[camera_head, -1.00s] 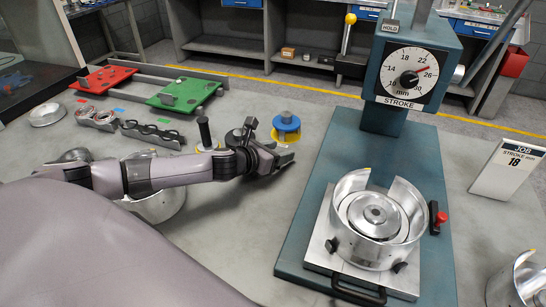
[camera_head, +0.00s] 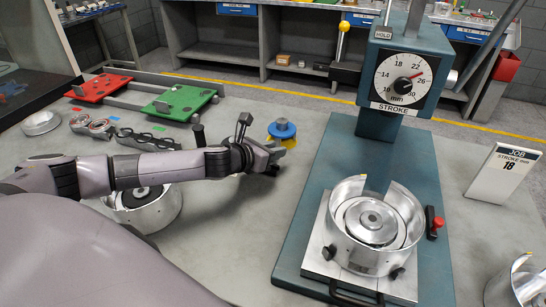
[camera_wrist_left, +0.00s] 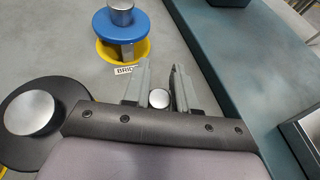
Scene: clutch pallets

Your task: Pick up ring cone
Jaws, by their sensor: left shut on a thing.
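My left gripper (camera_head: 273,160) reaches in from the left, low over the bench, just in front of the blue disc tool (camera_head: 282,129) on its yellow base. In the left wrist view its two grey fingers (camera_wrist_left: 160,84) are close together, shut on a small silver round-topped thing (camera_wrist_left: 159,98). This thing may be the ring cone; its body is hidden, so I cannot tell. The blue tool with a silver knob (camera_wrist_left: 122,12) stands ahead, apart from the fingers. A black disc with a silver knob (camera_wrist_left: 28,112) is at the left. My right gripper is not in view.
The blue-green press (camera_head: 352,150) with its dial stands to the right, holding a silver drum (camera_head: 376,250). Another drum (camera_head: 165,212) sits partly under my left arm. Red (camera_head: 98,88) and green (camera_head: 180,104) pallets lie at the back left. A job sign (camera_head: 503,172) stands at the right.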

